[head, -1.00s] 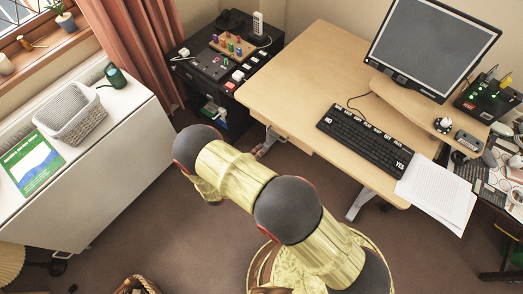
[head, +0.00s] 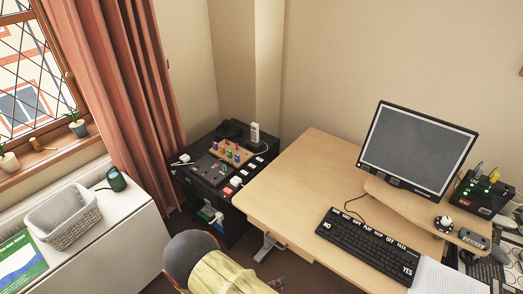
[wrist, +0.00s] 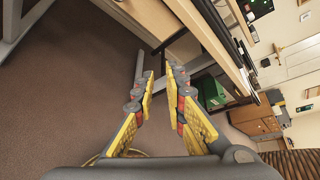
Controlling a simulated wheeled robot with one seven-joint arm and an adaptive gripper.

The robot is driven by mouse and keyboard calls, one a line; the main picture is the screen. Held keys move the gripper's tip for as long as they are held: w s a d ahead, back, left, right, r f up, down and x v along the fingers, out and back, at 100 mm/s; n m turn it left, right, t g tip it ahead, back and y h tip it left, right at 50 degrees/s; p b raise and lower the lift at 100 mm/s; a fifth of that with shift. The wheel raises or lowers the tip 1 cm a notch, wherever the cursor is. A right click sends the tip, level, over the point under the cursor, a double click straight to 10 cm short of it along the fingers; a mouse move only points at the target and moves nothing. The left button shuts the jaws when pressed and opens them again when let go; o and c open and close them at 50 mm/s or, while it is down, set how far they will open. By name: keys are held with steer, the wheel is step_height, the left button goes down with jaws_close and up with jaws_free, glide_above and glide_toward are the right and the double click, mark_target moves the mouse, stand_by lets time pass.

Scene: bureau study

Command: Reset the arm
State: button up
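My gripper (wrist: 160,80) shows in the wrist view with its two yellow and grey fingers apart and a narrow gap between the tips. Nothing is held in it. It hangs beside the underside of the wooden desk (wrist: 180,12), with a grey desk leg (wrist: 138,66) beyond the fingers.
The desk (head: 290,185) bears a keyboard (head: 368,243) and a monitor (head: 418,148). A black cabinet (head: 207,230) stands in the corner. A white basket (head: 62,215) sits on the white surface at left. Carpet (wrist: 75,95) is open left of the gripper.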

steer(key=s+d+r+m+g+y, duration=0.2)
steer(key=s+r+m+g+y, duration=0.2)
steer(key=r+m, duration=0.85)
steer(key=s+d+r+m+g+y, duration=0.1)
steer(key=s+r+m+g+y, duration=0.35)
steer(key=r+m, duration=0.8)
steer(key=s+d+r+m+t+y, duration=0.2)
steer(key=d+r+m+t, duration=0.1)
steer(key=r, duration=0.8)
steer(key=s+d+r+m+t+y, duration=0.1)
steer(key=d+r+m+t, duration=0.3)
steer(key=r, duration=0.7)
steer(key=s+d+m, duration=0.1)
steer(key=d+m, duration=0.1)
steer(key=d, duration=0.1)
steer(key=shift+d+r+m+y, duration=0.15)
steer(key=shift+r+m+y, duration=0.15)
steer(key=shift+r+y, duration=0.05)
